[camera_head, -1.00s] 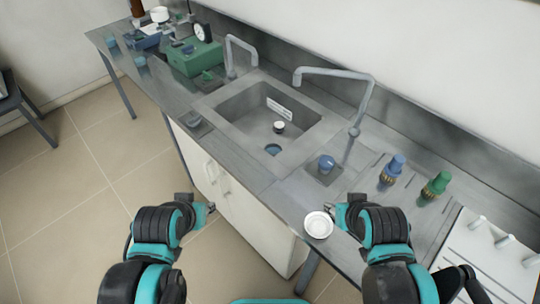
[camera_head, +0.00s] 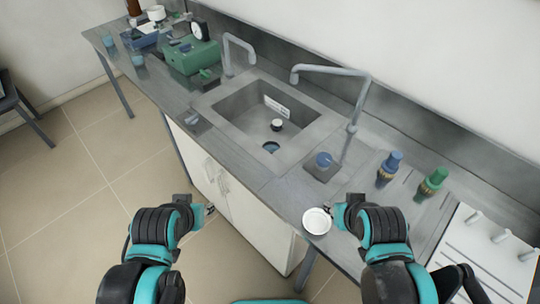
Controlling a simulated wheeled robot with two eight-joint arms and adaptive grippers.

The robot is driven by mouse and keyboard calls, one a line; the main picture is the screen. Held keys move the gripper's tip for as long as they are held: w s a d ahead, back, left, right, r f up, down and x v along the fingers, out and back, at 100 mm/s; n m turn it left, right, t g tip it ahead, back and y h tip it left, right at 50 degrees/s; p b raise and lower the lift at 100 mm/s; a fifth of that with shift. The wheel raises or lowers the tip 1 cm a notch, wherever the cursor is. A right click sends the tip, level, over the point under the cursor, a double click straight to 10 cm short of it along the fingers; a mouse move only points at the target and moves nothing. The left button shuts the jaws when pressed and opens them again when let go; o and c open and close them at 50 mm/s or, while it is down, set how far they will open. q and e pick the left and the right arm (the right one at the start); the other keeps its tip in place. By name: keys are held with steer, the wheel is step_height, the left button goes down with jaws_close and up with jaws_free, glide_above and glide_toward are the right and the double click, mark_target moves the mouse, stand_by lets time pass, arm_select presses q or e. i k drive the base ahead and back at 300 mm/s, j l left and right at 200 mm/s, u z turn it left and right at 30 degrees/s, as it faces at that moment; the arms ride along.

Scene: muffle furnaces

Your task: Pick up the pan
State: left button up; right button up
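A small round white dish, which looks like the pan (camera_head: 316,221), sits on the grey counter (camera_head: 283,198) near its front edge. My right gripper (camera_head: 338,214) is just to the right of the dish, close to its rim. I cannot tell if it touches the dish, and its fingers are mostly hidden behind the wrist. My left gripper (camera_head: 207,209) is in front of the white cabinet, away from the counter top, and holds nothing that I can see. Its fingers are too small to judge.
A sink (camera_head: 268,120) with two taps lies behind. A white board with pegs (camera_head: 490,250) is at right. A green device (camera_head: 192,55) stands far left.

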mark_target(270, 146)
steer(key=k+z, duration=0.4)
steer(key=k+l+z, duration=0.15)
steer(key=z, duration=0.25)
steer(key=j+z, duration=0.1)
steer(key=z, duration=0.35)
steer(key=j+z, duration=0.1)
steer(key=z, duration=0.35)
steer(key=j+z, duration=0.1)
steer(key=z, duration=0.8)
steer(key=j+z, duration=0.15)
steer(key=z, duration=0.3)
steer(key=k+j, duration=0.3)
steer(key=j, duration=0.2)
steer(key=k+j, duration=0.3)
steer(key=j, duration=0.15)
steer(key=k+j, duration=0.25)
steer(key=j, duration=0.25)
steer(key=k+j, duration=0.3)
steer(key=j, duration=0.15)
steer(key=k+j+z, duration=0.1)
steer(key=k+j, duration=0.2)
steer(key=j, duration=0.2)
